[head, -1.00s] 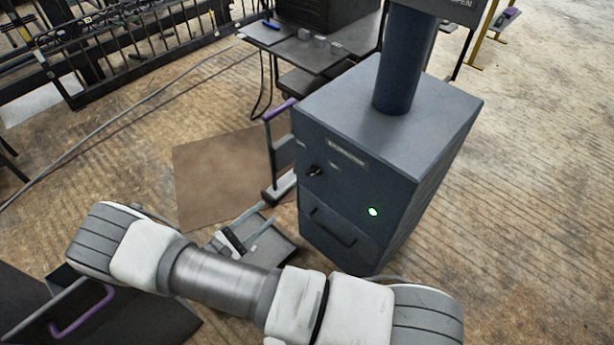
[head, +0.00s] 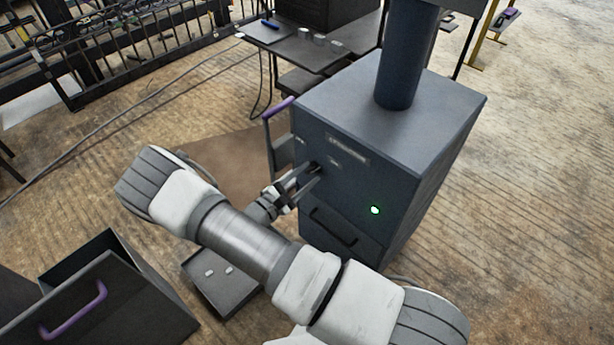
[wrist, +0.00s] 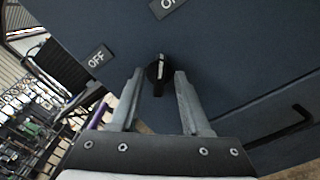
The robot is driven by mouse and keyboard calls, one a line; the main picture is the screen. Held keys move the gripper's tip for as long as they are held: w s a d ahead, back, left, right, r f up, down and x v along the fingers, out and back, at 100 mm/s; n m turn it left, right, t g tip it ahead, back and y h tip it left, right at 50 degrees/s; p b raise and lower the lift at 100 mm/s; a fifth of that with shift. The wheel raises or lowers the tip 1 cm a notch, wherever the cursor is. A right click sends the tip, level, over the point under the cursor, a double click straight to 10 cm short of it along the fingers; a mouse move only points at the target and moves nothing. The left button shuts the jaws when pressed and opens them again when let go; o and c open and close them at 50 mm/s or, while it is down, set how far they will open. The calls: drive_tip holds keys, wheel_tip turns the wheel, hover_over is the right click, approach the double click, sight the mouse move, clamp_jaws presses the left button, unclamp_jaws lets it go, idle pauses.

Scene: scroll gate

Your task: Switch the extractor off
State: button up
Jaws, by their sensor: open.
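The extractor is a dark blue-grey cabinet (head: 400,150) with a thick round duct on top and a lit green lamp (head: 375,210) on its front. Its black rotary knob (wrist: 158,72) with a pale pointer line shows in the wrist view, between and just beyond my fingertips. An OFF label (wrist: 99,59) is to the knob's upper left, and a second, cut-off label (wrist: 165,5) is above it. The pointer line runs roughly up and down in that view. My gripper (head: 312,172) is open at the cabinet front, its fingers on either side of the knob, which they largely hide in the head view.
A purple-topped handle (head: 279,107) stands at the cabinet's left edge. A drawer handle (head: 333,227) is below the knob. A shallow tray (head: 222,290) with small pieces and an open dark bin (head: 120,300) with a purple handle lie on the floor nearby.

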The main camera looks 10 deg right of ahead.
drive_tip(key=shift+w+d, duration=0.1)
drive_tip(key=shift+d, duration=0.05)
drive_tip(key=shift+c, duration=0.4)
clamp_jaws()
